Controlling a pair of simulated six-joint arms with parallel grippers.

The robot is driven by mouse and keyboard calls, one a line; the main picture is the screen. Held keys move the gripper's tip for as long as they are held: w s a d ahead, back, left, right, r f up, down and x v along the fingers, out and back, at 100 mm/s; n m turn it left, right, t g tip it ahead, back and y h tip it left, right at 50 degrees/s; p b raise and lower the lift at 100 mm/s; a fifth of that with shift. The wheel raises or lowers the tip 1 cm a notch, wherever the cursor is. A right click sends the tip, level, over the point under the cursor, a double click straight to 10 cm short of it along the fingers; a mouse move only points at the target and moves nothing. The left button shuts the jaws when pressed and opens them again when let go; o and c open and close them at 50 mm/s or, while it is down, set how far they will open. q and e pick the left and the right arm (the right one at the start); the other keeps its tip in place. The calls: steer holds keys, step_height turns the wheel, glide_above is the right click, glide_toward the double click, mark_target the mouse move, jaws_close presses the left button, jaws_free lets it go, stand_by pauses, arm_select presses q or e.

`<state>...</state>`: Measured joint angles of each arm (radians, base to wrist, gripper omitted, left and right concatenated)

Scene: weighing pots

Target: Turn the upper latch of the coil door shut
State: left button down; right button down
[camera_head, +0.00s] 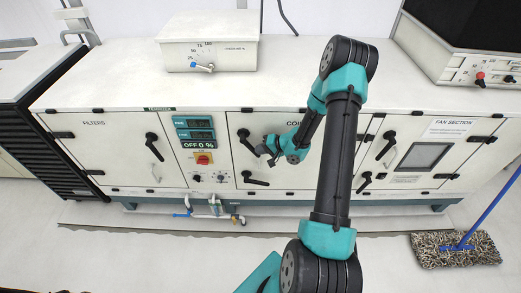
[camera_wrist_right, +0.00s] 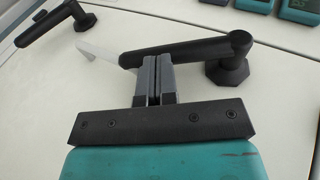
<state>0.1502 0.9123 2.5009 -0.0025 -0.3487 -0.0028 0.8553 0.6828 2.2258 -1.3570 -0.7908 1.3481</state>
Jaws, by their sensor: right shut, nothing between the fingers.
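The upper latch of the coil door is a black lever (camera_head: 245,139) on the door's left edge; it slants down and slightly right from its pivot. In the right wrist view the lever (camera_wrist_right: 200,48) runs left from its octagonal pivot base. My right gripper (camera_head: 263,151) is at the lever's lower, free end. In the wrist view its two grey fingertips (camera_wrist_right: 158,62) are together with nothing between them, right beside the lever, seemingly touching it. The lower latch (camera_head: 256,181) points right, nearly level; it also shows in the wrist view (camera_wrist_right: 56,22). My left gripper is not in view.
A pale pull handle (camera_wrist_right: 95,50) sits near the lever's free end. The display panel (camera_head: 195,132) with a red switch is left of the coil door. A fan section door (camera_head: 425,150) is at the right, and a mop (camera_head: 455,248) lies on the floor.

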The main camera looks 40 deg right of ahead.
steer(key=shift+w+a+f, duration=0.25)
steer(key=shift+f, duration=0.2)
steer(key=shift+d, duration=0.1)
steer(key=f+v, duration=0.1)
steer(key=v, duration=1.2)
steer(key=shift+s+d, duration=0.4)
steer(key=shift+s, duration=0.25)
